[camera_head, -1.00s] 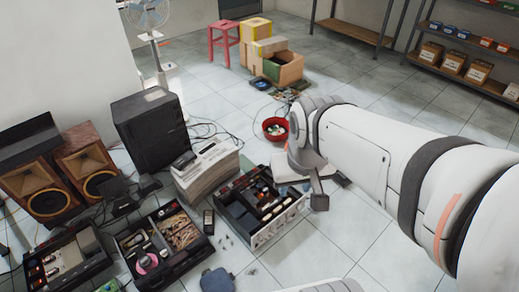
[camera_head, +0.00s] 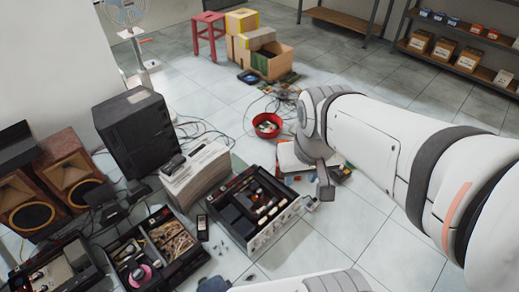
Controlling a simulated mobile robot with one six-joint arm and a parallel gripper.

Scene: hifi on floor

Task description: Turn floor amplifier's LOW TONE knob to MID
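The floor amplifier (camera_head: 232,212) lies on the tiles at the lower middle, its dark case open at the top with parts showing inside. Its silver front panel (camera_head: 280,226) faces the lower right and carries several small knobs. They are too small to read, so I cannot tell which is LOW TONE or where it points. My gripper (camera_head: 325,190) hangs at the end of my white arm, to the upper right of the panel and apart from it in the picture. Its fingers are too small and edge-on to show whether they are open.
An open toolbox (camera_head: 155,250) with cables and pink tape stands left of the amplifier. A red bowl (camera_head: 267,125) is farther back. Bare tiles (camera_head: 345,235) lie right of the panel.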

